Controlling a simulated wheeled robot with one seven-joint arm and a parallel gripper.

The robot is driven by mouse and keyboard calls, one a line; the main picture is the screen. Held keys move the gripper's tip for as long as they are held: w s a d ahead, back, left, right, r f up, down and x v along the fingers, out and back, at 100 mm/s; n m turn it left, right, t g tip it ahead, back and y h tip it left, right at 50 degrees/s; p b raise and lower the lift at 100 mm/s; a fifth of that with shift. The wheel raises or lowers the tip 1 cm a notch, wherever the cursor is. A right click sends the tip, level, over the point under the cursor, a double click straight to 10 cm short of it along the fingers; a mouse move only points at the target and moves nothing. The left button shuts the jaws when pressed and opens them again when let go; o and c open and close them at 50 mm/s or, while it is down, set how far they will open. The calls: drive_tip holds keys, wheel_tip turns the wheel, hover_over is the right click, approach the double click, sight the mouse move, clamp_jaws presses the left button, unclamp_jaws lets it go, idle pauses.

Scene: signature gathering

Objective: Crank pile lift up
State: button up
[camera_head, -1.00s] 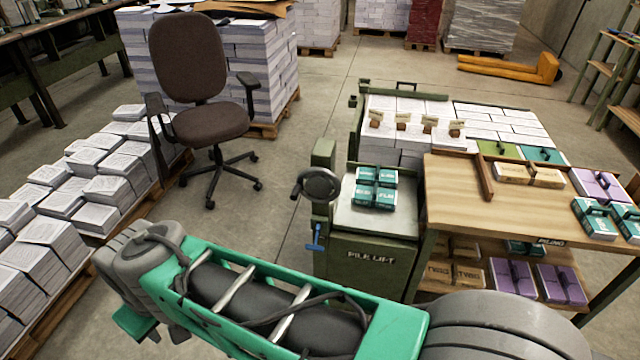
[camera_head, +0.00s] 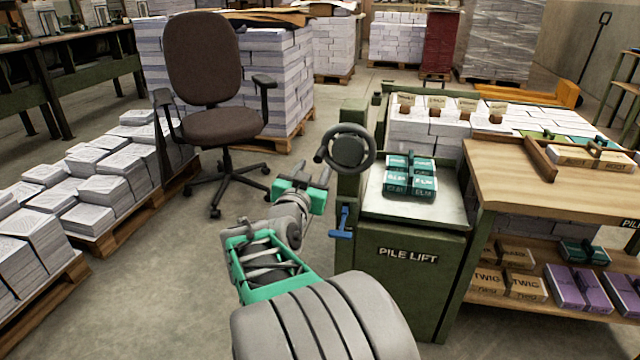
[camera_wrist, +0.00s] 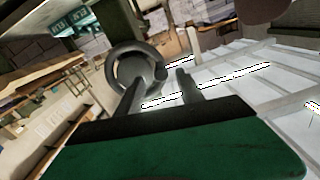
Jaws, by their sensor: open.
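The pile lift (camera_head: 408,278) is a green cabinet labelled "PILE LIFT" with a metal top plate (camera_head: 440,212) bearing several teal ELM packs (camera_head: 410,177). A dark round handwheel (camera_head: 349,150) sits on a green post at its left side; the wheel also shows in the wrist view (camera_wrist: 134,70). A blue lever (camera_head: 343,222) is on the cabinet's left side below the wheel. My gripper (camera_head: 309,180) is open and empty, left of and below the handwheel and apart from it. Its two fingers (camera_wrist: 158,88) show in the wrist view, with the wheel just beyond the left finger.
A wooden table (camera_head: 565,198) with packs on its lower shelf adjoins the lift on the right. A brown office chair (camera_head: 212,128) stands behind and left of my gripper. Paper stacks on a pallet (camera_head: 130,222) line the left. Open floor lies between the pallet and the lift.

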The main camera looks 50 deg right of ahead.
sight(318, 161)
drive_tip(key=x, duration=0.7)
drive_tip(key=shift+w+d+r, duration=0.15)
drive_tip(key=shift+w+d, duration=0.05)
drive_tip(key=shift+d, duration=0.15)
clamp_jaws()
idle(1.0)
